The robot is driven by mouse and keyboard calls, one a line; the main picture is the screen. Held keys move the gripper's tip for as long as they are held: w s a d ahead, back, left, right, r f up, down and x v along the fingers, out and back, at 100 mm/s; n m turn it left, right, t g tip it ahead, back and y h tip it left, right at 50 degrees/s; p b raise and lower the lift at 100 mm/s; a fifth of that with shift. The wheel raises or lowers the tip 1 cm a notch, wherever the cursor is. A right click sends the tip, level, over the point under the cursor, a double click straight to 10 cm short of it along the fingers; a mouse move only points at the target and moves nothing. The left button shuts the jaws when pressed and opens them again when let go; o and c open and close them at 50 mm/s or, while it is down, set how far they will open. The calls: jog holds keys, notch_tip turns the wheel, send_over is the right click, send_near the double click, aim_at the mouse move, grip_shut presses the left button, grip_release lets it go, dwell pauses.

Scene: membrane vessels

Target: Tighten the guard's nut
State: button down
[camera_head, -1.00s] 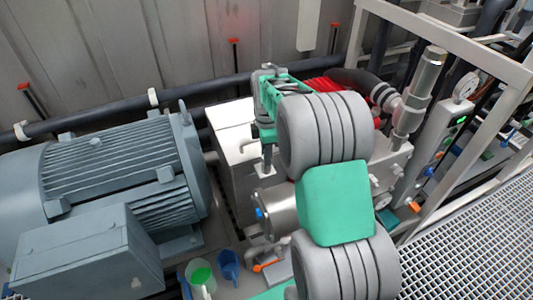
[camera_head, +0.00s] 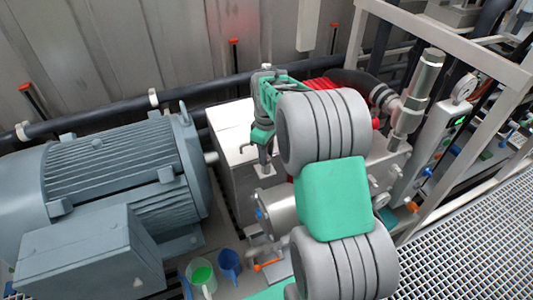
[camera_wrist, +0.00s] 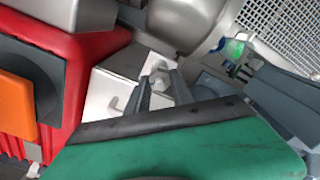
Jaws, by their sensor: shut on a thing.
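The guard (camera_head: 233,122) is a pale metal box with a small bent handle on top, between the grey motor and the pump. It also shows in the wrist view (camera_wrist: 108,92), with the bent handle on its top. My gripper (camera_head: 264,163) points down at the right end of the guard. In the wrist view my gripper's two dark fingers (camera_wrist: 161,88) are on either side of a light grey nut (camera_wrist: 160,76) and are shut on it. In the head view the nut is hidden by the fingers. I cannot tell how tight it sits.
The grey motor (camera_head: 110,175) stands left of the guard. A green cup (camera_head: 201,276) and a blue cup (camera_head: 230,263) stand in front. A red ribbed part (camera_wrist: 75,75) is close to my gripper in the wrist view. A white railing (camera_head: 460,45) runs along the right.

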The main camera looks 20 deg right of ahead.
jog(key=m, duration=0.3)
jog(key=shift+m, duration=0.4)
jog(key=shift+m+p, duration=0.35)
jog(key=shift+m, duration=1.55)
jog(key=shift+w, duration=0.1)
jog(key=c, duration=1.1)
grip_release()
jog(key=shift+r, duration=0.1)
notch_tip(320, 180, up, 8)
jog(key=shift+f, duration=0.15)
